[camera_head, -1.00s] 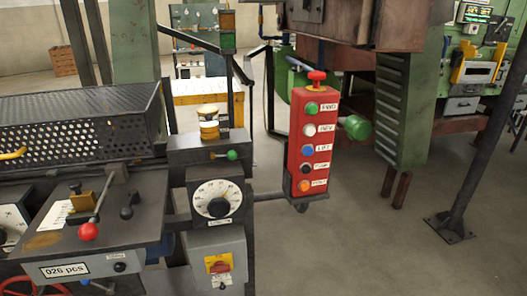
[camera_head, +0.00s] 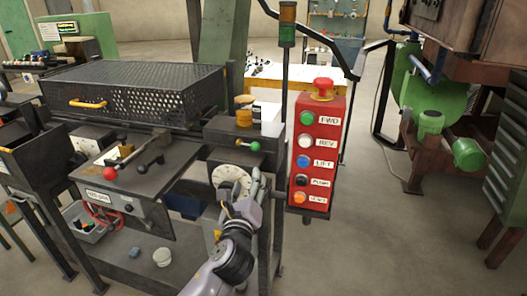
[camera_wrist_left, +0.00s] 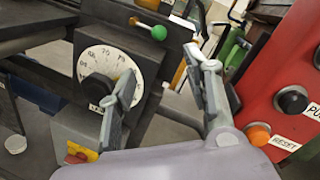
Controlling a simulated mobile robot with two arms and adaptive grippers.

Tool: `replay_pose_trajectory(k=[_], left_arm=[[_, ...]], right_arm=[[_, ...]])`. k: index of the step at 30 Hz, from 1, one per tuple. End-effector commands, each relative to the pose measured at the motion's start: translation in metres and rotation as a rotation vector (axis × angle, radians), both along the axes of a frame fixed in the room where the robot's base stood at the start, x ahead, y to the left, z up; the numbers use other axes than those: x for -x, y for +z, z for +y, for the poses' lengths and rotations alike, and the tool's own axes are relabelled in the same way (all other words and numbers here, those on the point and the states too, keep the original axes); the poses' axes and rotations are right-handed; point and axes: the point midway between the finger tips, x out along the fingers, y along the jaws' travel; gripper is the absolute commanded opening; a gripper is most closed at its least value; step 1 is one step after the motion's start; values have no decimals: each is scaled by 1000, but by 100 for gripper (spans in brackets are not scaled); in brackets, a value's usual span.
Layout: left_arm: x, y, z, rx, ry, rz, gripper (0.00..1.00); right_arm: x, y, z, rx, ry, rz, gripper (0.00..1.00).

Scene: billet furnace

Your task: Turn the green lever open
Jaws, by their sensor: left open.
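The green lever is a short rod ending in a green ball knob (camera_head: 255,146), on the front of a dark box beside the red button panel. The rod lies nearly level, with the knob at its right end. It also shows in the left wrist view (camera_wrist_left: 159,32), above and beyond the fingers. My left gripper (camera_head: 252,184) is below the knob, in front of the white dial. In the left wrist view its two fingers (camera_wrist_left: 161,68) are spread, with nothing between them and apart from the lever. My right gripper is not in view.
The red button panel (camera_head: 319,150) stands close right of my left gripper. The white dial (camera_wrist_left: 108,68) is close behind the left finger. A red-knobbed lever (camera_head: 110,164) is on the table at left. Open floor lies to the right.

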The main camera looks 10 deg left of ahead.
Motion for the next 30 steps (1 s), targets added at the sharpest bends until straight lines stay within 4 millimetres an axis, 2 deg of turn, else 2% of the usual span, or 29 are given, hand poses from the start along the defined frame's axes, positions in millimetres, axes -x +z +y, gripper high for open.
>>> replay_pose_trajectory(k=[7,18,24,30], left_arm=[[-49,2,8,3,1,0,46],[-119,0,19,5,0,1,46],[-146,0,24,5,0,1,46],[-159,-1,26,5,-1,2,46]], right_arm=[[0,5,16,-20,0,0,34],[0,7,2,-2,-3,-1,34],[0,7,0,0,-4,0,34],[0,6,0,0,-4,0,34]])
